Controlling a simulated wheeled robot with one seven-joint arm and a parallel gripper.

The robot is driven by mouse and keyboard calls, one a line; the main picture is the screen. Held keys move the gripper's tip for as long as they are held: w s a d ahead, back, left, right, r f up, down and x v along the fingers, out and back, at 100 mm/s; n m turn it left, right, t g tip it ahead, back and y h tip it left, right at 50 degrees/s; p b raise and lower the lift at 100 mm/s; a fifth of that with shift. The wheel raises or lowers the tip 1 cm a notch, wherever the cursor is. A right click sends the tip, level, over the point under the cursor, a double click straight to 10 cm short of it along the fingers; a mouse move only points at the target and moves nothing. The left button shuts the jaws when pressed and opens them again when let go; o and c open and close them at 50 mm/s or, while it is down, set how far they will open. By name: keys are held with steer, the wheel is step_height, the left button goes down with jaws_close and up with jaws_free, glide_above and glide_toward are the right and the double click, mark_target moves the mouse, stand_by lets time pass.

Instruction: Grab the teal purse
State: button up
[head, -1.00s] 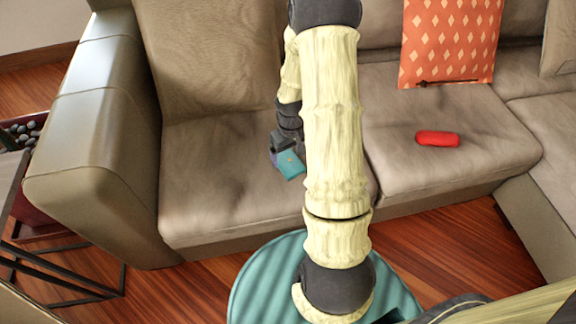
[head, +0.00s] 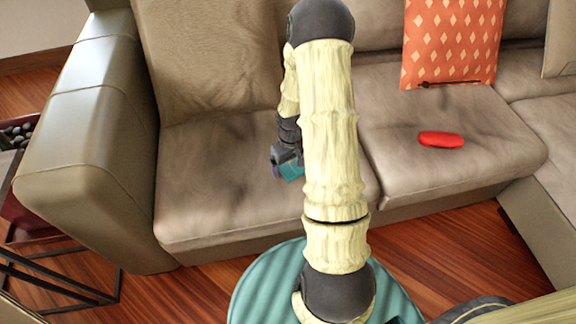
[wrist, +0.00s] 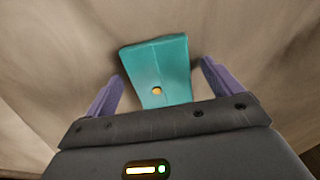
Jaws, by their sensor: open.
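The teal purse (head: 292,171) lies on the left seat of the sofa, partly hidden behind my gripper and arm in the head view. In the wrist view the teal purse (wrist: 158,68) shows a gold round clasp and sits between my open purple fingers. My gripper (wrist: 163,82) is open, with one finger on each side of the purse and a visible gap on both sides. In the head view my gripper (head: 279,165) is down at the purse, near the seat.
A red case (head: 441,139) lies on the sofa's right seat. An orange patterned cushion (head: 452,42) leans on the backrest. The sofa's left armrest (head: 88,150) is a raised edge. A round teal table or ottoman (head: 262,285) stands in front of the sofa.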

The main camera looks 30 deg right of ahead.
mark_target(291, 166)
steer(key=shift+c, duration=0.4)
steer(key=c, duration=1)
steer(key=shift+r, duration=0.15)
steer(key=shift+c, duration=0.2)
step_height(291, 166, up, 10)
steer(key=p, duration=0.4)
